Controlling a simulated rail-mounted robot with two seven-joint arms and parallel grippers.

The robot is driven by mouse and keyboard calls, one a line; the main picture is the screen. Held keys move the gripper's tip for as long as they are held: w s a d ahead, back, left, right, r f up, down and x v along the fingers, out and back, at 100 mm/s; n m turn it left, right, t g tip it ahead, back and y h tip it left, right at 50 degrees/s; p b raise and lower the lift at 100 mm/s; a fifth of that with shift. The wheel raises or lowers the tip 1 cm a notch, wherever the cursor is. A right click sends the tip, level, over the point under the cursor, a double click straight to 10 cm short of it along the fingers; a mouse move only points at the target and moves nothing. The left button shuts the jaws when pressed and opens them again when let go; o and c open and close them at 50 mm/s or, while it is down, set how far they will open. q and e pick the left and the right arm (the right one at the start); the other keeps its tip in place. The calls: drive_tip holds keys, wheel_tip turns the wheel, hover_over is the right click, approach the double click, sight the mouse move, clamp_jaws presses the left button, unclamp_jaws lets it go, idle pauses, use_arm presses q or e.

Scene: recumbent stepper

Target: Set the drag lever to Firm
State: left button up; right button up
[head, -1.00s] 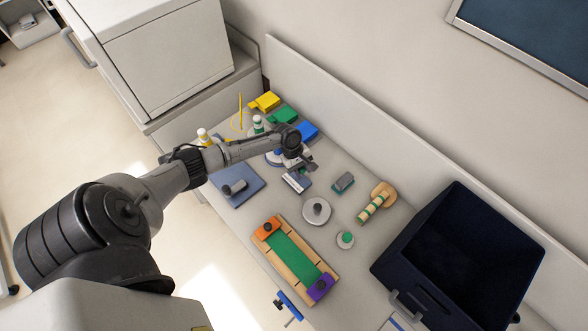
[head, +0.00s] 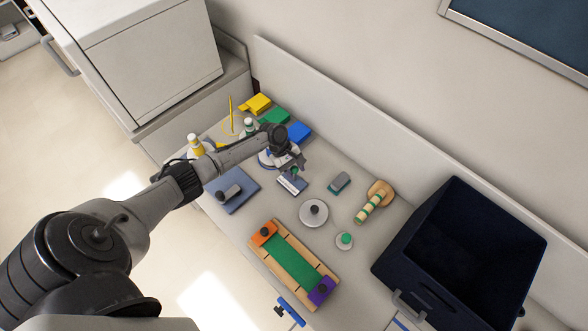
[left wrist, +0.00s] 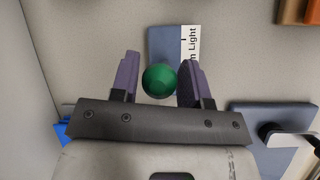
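The drag lever has a round green knob (left wrist: 160,80) on a small blue base (left wrist: 163,47) with a white label strip (left wrist: 190,45). The label reads "Light" at one end; the other word is mostly hidden behind a finger. My left gripper (left wrist: 160,78) is open, with one purple-grey finger on each side of the knob; contact with the knob cannot be told. In the head view my left gripper (head: 291,168) is right over the lever's base (head: 292,184) and hides part of it. My right gripper is not in view.
A blue plate with a grey handle (head: 236,195) lies to the left. A grey disc (head: 313,212), a grey block (head: 340,182) and a wooden board with a green strip (head: 293,262) lie nearby. A dark bin (head: 392,262) stands at right. Blue (head: 299,131) and green (head: 274,117) blocks sit behind.

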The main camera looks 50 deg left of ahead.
use_arm(q)
drive_tip(key=shift+o, duration=1.4)
drive_tip(key=shift+r, duration=0.1)
drive_tip(key=v, duration=1.3)
drive_tip(key=shift+a+r+p, duration=0.25)
drive_tip(key=shift+a+p, duration=0.05)
drive_tip(key=shift+p, duration=0.15)
drive_tip(key=shift+s, duration=0.1)
